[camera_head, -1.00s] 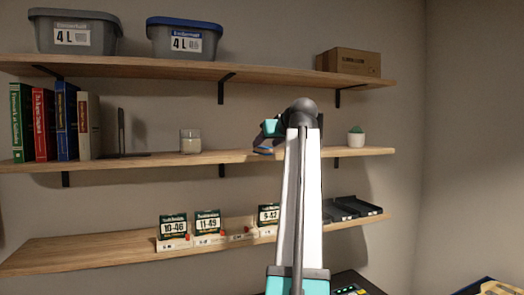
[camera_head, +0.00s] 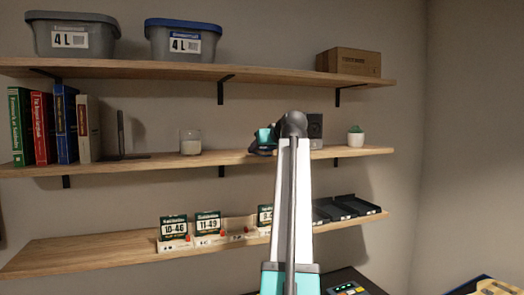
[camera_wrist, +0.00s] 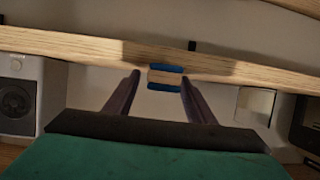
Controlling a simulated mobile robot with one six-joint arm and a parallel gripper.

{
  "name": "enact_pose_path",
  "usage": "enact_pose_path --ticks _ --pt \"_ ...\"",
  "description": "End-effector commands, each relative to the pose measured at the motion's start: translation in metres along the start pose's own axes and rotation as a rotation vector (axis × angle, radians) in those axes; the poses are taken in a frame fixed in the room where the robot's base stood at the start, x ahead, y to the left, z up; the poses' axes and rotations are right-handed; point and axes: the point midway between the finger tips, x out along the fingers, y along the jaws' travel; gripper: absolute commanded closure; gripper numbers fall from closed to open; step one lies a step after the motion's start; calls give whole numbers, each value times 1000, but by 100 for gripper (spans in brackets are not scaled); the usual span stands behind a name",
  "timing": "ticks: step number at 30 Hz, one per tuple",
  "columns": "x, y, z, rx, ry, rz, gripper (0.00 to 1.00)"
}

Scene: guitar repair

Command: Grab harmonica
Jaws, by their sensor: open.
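The harmonica (camera_wrist: 166,77), a small block with blue outer plates and a wood-coloured middle, shows end-on in the wrist view. It is at the edge of the middle shelf (camera_wrist: 90,48), which appears at the top of this upside-down view. My gripper (camera_wrist: 160,84) is open, its two dark fingers pointing at the harmonica, which appears between the fingertips, closer to the right one. I cannot tell whether they touch. In the head view my gripper (camera_head: 262,142) is at the middle shelf's height, and my arm hides the harmonica.
A speaker (camera_head: 315,126) and a potted plant (camera_head: 355,139) stand right of my gripper on the middle shelf. A glass candle (camera_head: 190,142) and books (camera_head: 66,122) stand to the left. The upper shelf (camera_head: 130,67) and lower shelf (camera_head: 90,250) bound the space.

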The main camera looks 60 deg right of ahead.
Motion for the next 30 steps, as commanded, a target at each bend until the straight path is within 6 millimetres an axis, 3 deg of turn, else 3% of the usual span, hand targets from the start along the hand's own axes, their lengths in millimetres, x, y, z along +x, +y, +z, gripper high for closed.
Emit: enact_pose_path --ticks 14,22,30 --pt "0 0 0 0 0 0 50" --pt "0 0 0 0 0 0 96" --pt "0 0 0 0 1 0 96"
